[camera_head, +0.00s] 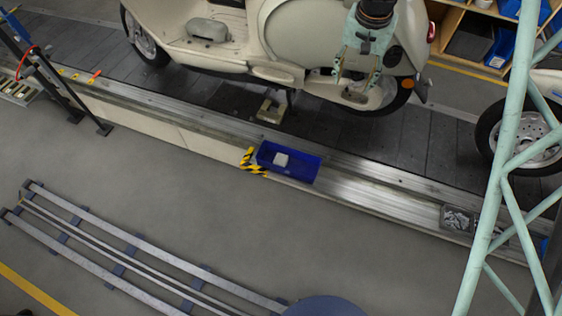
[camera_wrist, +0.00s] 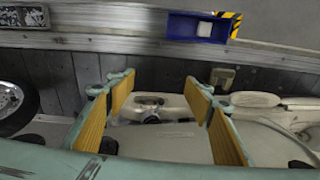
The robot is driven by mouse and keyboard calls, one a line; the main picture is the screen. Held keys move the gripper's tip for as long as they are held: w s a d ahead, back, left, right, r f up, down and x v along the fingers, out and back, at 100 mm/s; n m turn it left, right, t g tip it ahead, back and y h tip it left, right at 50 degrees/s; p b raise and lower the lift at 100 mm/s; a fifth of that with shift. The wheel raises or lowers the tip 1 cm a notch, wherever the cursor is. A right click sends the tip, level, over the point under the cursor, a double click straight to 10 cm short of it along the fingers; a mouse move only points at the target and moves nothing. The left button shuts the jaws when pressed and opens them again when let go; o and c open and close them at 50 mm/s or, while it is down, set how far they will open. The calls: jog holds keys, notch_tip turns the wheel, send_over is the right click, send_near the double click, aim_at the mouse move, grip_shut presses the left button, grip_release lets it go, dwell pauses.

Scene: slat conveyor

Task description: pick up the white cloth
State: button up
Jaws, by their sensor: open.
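The white cloth (camera_head: 281,160) is a small, pale, folded-looking square. It lies inside a blue bin (camera_head: 308,172) on the metal edge of the conveyor. In the wrist view the cloth (camera_wrist: 205,29) and the blue bin (camera_wrist: 178,27) show at the top, beyond the fingers. My gripper (camera_head: 357,88) is in front of the cream scooter, up and to the right of the bin and apart from it. In the wrist view my gripper (camera_wrist: 160,85) has its two yellow-padded fingers wide apart, with nothing between them.
A cream scooter (camera_head: 290,35) stands on the conveyor, close behind my gripper. Yellow-black tape (camera_head: 249,161) marks the bin's left end. A grey tray (camera_head: 457,218) of parts sits farther right on the edge. A green lattice post (camera_head: 503,140) stands at right.

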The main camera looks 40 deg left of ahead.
jog(key=s+a+f, duration=0.2)
jog(key=a+f, duration=0.4)
jog(key=f, duration=0.3)
jog(key=s+a+f, duration=0.2)
jog(key=a+f, duration=0.4)
jog(key=f, duration=0.4)
jog(key=g, duration=0.1)
send_over(281, 159)
notch_tip(281, 159, down, 19)
jog(key=shift+f+n+h, duration=0.2)
jog(key=shift+n+h, duration=0.1)
jog(key=shift+f, duration=0.1)
jog(key=shift+f+b, duration=0.3)
jog(key=shift+f, duration=3.95)
jog(key=shift+f+b, duration=0.5)
jog(key=shift+f, duration=2.05)
jog(key=c, duration=0.9)
